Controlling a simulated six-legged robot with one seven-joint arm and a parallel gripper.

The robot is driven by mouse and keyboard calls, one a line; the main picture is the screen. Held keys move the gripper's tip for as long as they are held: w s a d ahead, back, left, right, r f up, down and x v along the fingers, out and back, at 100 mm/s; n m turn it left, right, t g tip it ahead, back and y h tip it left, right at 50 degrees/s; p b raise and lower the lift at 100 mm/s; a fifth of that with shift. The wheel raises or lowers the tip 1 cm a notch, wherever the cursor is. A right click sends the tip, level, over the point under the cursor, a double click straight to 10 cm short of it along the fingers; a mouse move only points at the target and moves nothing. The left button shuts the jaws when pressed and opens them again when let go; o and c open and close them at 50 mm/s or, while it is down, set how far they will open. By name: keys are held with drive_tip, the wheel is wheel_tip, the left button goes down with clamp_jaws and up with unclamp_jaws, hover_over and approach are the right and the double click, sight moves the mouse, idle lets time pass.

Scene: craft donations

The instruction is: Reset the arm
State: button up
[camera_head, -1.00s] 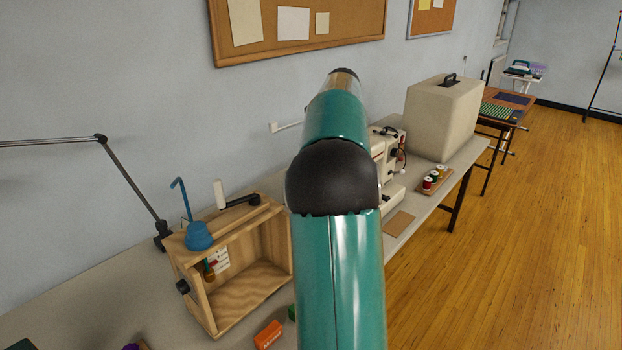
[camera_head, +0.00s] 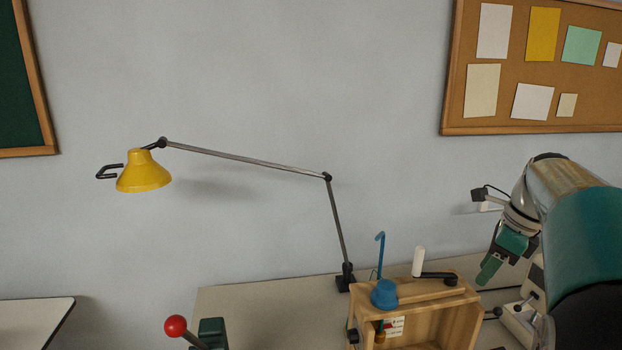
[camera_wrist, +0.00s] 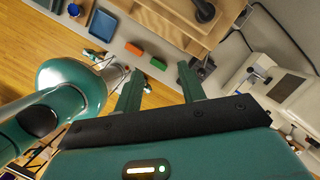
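My gripper (camera_head: 492,268) is at the right of the head view, in front of the wall and above the right side of a wooden box, pointing down. In the wrist view my gripper (camera_wrist: 160,68) shows two green fingers spread apart with nothing between them. The table surface is seen beyond the fingertips. My teal arm fills the right edge of the head view and hides part of the bench there.
The wooden box (camera_head: 456,315) carries a blue hooked piece (camera_head: 384,294) and a black crank with a white handle. A yellow lamp (camera_head: 144,175) reaches left over the bench. An orange block (camera_wrist: 133,49), a green block (camera_wrist: 158,63) and a blue tray (camera_wrist: 103,25) lie below my gripper.

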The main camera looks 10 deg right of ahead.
drive_tip(key=s+a+f+n+t+h, duration=0.1)
drive_tip(key=s+a+n, duration=0.2)
drive_tip(key=a+n, duration=0.5)
drive_tip(key=s+a+n, duration=0.4)
drive_tip(key=a+n, duration=0.2)
drive_tip(key=a, duration=0.3)
drive_tip(key=s+a+f+n+t+h, duration=0.1)
drive_tip(key=s+a+f+n, duration=0.5)
drive_tip(key=n, duration=0.7)
drive_tip(key=shift+s+a+f+t, duration=0.2)
drive_tip(key=shift+s+a+t, duration=0.5)
drive_tip(key=shift+s+a, duration=0.85)
drive_tip(key=shift+w+a, duration=0.25)
